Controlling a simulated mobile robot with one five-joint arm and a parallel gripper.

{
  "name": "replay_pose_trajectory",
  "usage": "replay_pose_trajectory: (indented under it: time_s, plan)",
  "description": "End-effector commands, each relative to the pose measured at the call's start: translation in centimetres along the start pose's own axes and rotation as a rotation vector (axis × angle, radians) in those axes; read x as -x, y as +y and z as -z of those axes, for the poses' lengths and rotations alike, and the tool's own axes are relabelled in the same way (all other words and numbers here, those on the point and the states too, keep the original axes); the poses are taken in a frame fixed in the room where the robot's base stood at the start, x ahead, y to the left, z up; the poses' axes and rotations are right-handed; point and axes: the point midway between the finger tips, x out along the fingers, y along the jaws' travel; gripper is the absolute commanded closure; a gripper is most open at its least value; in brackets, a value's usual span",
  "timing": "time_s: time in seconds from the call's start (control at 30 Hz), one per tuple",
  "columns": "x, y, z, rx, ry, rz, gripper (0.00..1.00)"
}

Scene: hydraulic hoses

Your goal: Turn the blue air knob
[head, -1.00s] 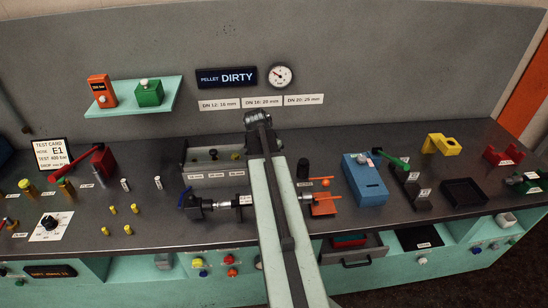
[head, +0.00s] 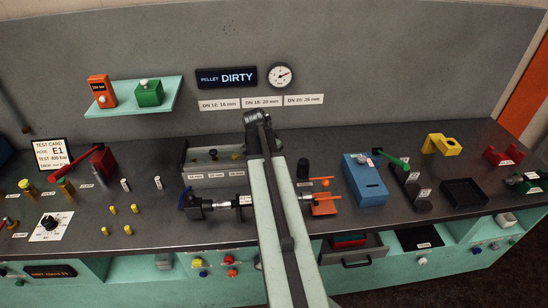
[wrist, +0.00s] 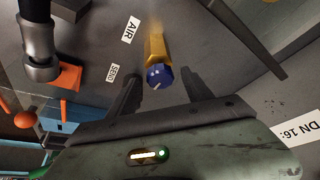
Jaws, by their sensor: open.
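The blue air knob (wrist: 159,76) sits on the end of a brass body in the wrist view, with a short pale mark on its face. A white label reading AIR (wrist: 131,29) lies beside it. My gripper (wrist: 161,88) is open, with one dark finger on each side of the knob. Gaps show between the fingers and the knob in this view; its depth between them I cannot tell. In the head view my arm hides the knob and the gripper.
In the wrist view, a dark cylinder (wrist: 40,45) and an orange bracket (wrist: 65,78) stand to the left. In the head view, a round gauge (head: 280,75) hangs above the bench, by the PELLET DIRTY sign (head: 226,77). A blue box (head: 365,180) stands right of my arm.

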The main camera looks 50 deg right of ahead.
Motion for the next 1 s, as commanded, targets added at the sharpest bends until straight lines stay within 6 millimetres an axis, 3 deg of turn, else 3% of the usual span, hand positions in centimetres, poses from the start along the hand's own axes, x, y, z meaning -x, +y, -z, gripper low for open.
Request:
replay_pose_trajectory:
  time_s: [0.17,0.6,1.0]
  plan:
    - [0.8,0.0,0.1,0.001,0.000,0.001,0.41]
    - [7.9,0.1,0.2,0.000,0.000,0.000,0.41]
    - [7.8,0.1,0.0,-0.001,0.000,-0.001,0.41]
